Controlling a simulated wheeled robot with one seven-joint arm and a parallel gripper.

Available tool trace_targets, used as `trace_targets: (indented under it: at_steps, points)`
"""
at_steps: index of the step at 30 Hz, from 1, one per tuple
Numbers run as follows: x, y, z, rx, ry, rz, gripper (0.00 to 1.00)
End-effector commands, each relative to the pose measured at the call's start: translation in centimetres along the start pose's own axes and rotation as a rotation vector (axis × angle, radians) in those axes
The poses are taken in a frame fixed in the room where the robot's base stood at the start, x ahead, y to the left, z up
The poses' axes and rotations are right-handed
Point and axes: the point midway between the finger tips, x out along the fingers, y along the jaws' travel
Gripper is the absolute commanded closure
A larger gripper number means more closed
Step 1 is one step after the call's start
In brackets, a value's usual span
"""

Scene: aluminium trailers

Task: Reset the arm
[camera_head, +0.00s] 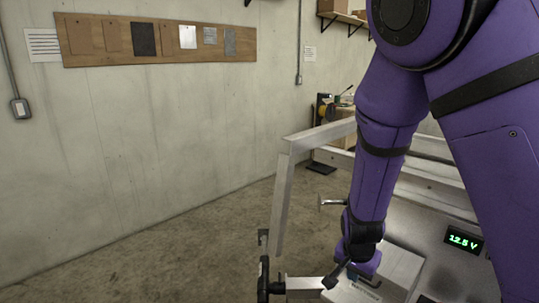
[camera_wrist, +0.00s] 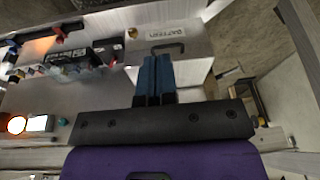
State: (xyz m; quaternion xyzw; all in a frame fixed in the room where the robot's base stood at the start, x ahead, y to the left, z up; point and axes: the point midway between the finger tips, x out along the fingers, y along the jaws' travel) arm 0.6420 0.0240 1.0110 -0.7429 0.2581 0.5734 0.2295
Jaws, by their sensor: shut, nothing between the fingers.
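My purple arm (camera_head: 385,150) reaches down on the right of the head view, over an aluminium trailer frame (camera_head: 284,190). My gripper (camera_wrist: 155,60) shows in the wrist view as two blue fingers pressed together, with nothing between them. It is above a metal panel and box with a handle and a battery label (camera_wrist: 164,33). In the head view the fingertips are hard to make out behind the arm's end.
A lit display reading 12.5 V (camera_head: 464,241) is on the panel right of my arm. Wiring and terminals (camera_wrist: 75,58) lie left of the fingers. A wooden board with sample plates (camera_head: 160,40) hangs on the concrete wall. The floor (camera_head: 190,255) at left is clear.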

Motion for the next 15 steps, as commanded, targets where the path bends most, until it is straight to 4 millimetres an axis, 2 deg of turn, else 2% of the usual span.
trace_targets:
  at_steps: [1, 15]
  points:
    - [-1.1, 0.1, -0.3, -0.004, -0.019, -0.021, 1.0]
    - [-10.8, 2.2, -1.4, -0.153, -0.128, -0.181, 1.0]
